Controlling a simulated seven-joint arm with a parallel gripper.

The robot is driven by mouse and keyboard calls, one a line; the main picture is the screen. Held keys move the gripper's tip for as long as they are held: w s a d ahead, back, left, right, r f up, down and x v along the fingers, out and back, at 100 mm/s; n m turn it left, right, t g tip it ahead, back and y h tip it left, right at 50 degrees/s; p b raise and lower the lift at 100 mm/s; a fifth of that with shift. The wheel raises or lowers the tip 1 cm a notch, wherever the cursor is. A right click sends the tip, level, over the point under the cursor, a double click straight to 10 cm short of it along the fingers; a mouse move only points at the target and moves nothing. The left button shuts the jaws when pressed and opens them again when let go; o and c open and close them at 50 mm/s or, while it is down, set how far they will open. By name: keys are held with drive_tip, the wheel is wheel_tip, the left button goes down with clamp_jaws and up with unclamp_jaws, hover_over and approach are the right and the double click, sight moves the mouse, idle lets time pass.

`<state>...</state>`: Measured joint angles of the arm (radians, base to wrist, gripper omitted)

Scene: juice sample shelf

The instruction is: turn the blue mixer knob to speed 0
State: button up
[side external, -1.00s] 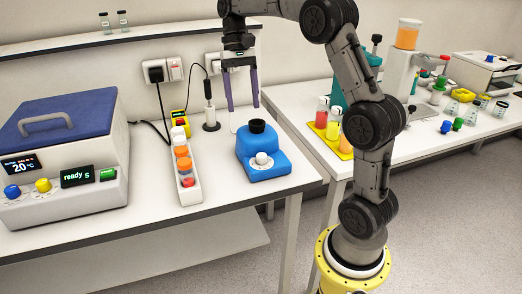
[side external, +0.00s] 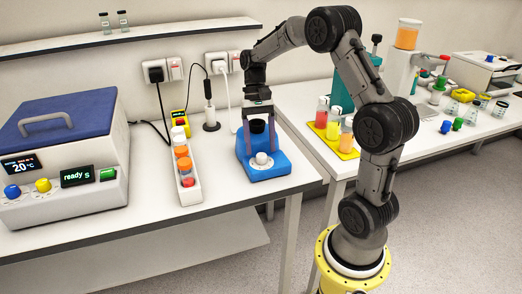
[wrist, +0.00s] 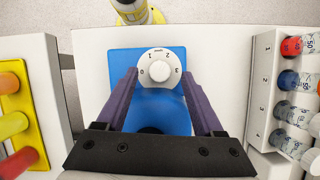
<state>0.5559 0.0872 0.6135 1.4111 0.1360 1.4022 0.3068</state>
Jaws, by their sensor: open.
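The blue mixer (side external: 262,170) stands near the bench's right end, with a black round holder (side external: 257,126) at its back. Its white knob (side external: 262,159) is at the front. In the wrist view the knob (wrist: 160,71) sits on a pale dial marked 0, 1, 2 and 3, with 0 at the left; I cannot tell which number it points to. My gripper (side external: 259,148) is open and empty, pointing down over the mixer. Its purple fingers are either side of the black holder in the side view. In the wrist view the fingertips (wrist: 160,76) flank the dial, apart from the knob.
A white rack (side external: 188,190) of colour-capped vials stands left of the mixer, with a blue-lidded machine (side external: 65,150) beyond. A yellow tray (side external: 345,154) of coloured bottles is on the right table. A white cable and plug hang behind the mixer.

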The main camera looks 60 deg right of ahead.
drive_tip(key=shift+x, duration=1.1)
clamp_jaws()
